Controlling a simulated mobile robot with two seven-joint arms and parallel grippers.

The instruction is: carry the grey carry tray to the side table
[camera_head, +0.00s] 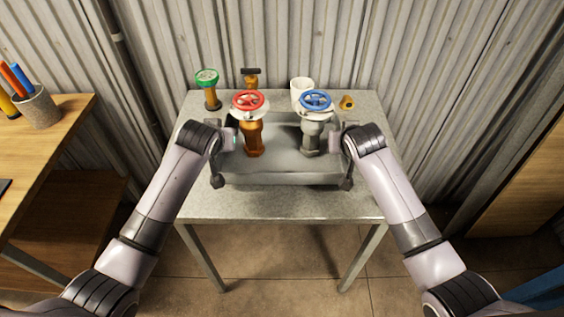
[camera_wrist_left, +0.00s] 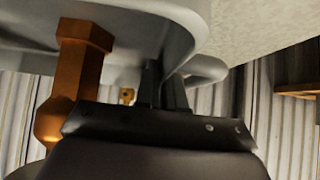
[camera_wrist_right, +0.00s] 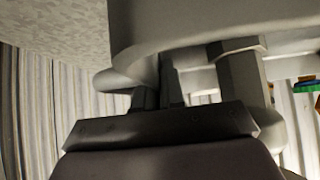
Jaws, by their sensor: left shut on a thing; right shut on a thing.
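The grey carry tray (camera_head: 280,178) is over a grey-topped table (camera_head: 280,206) in the head view. I cannot tell whether it rests on the top or hangs just above it. An orange valve with a red handwheel (camera_head: 249,101) and a grey valve with a blue handwheel (camera_head: 316,100) stand upright in it. My left gripper (camera_head: 228,141) is shut on the tray's left end; the handle (camera_wrist_left: 207,70) shows in the left wrist view. My right gripper (camera_head: 337,142) is shut on the right end; the handle (camera_wrist_right: 122,77) shows in the right wrist view. The jaws partly hide both handles.
Behind the tray stand a green-wheeled valve (camera_head: 207,80), a dark-topped brass fitting (camera_head: 251,78), a white cup-like thing (camera_head: 301,86) and a small brass piece (camera_head: 347,102). A wooden desk (camera_head: 55,145) with a pen cup (camera_head: 38,108) is at left. Corrugated wall is behind.

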